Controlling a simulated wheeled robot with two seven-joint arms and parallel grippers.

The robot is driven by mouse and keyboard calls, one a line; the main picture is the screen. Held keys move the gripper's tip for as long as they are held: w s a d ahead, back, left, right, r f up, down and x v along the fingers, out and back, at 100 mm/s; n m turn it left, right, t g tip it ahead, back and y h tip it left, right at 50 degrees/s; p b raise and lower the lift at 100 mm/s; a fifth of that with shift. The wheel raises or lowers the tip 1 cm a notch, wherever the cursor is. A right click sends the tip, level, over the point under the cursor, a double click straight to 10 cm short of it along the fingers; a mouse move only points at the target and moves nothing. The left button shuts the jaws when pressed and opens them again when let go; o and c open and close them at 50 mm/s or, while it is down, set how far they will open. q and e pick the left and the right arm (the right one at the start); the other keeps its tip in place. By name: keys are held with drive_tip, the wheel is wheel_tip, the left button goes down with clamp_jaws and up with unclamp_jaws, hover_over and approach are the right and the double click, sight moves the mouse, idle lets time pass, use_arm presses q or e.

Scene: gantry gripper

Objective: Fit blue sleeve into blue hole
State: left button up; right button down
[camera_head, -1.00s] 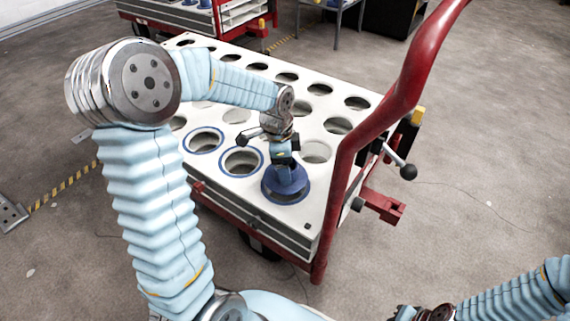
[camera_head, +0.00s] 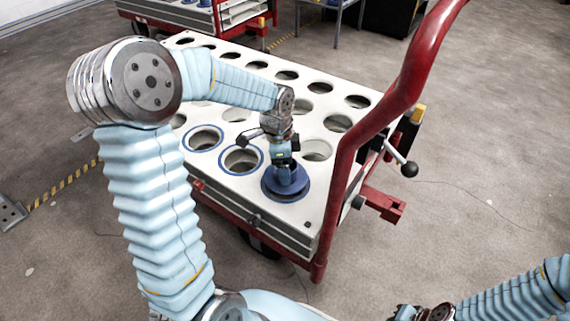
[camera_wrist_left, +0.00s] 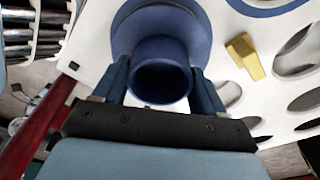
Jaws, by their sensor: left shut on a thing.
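A blue sleeve (camera_head: 287,190) with a wide flange stands at the near right corner of the white top. It sits at a blue-ringed hole there, and its flange covers the opening, so how deep it goes cannot be told. My left gripper (camera_head: 285,163) is above it, shut on the sleeve's upper tube. In the left wrist view the sleeve (camera_wrist_left: 165,30) has its round tube between the two fingers (camera_wrist_left: 160,85). Two other blue-ringed holes (camera_head: 258,170) lie to its left. My right gripper (camera_head: 424,313) is at the bottom edge, its fingers unclear.
The white top (camera_head: 225,182) has rows of plain holes and belongs to a red cart. A thick red handle bar (camera_head: 345,180) rises close to the right of the sleeve. A yellow block (camera_wrist_left: 244,56) is near the sleeve in the left wrist view. Another cart stands behind.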

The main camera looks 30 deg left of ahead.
use_arm(q)
drive_tip(key=shift+f+b, duration=0.75)
drive_tip(key=shift+f, duration=0.45)
drive_tip(key=o, duration=1.3)
drive_tip(key=shift+r, duration=0.1)
drive_tip(key=shift+c, duration=0.2)
drive_tip(key=shift+r, duration=0.1)
wheel_tip(320, 180, up, 14)
drive_tip(key=a+p, duration=0.1)
drive_tip(key=p, duration=0.1)
drive_tip(key=shift+s+a+f+p, duration=0.25)
drive_tip(key=shift+s+p, duration=0.05)
drive_tip(key=shift+s, duration=0.1)
drive_tip(key=shift+r, duration=0.1)
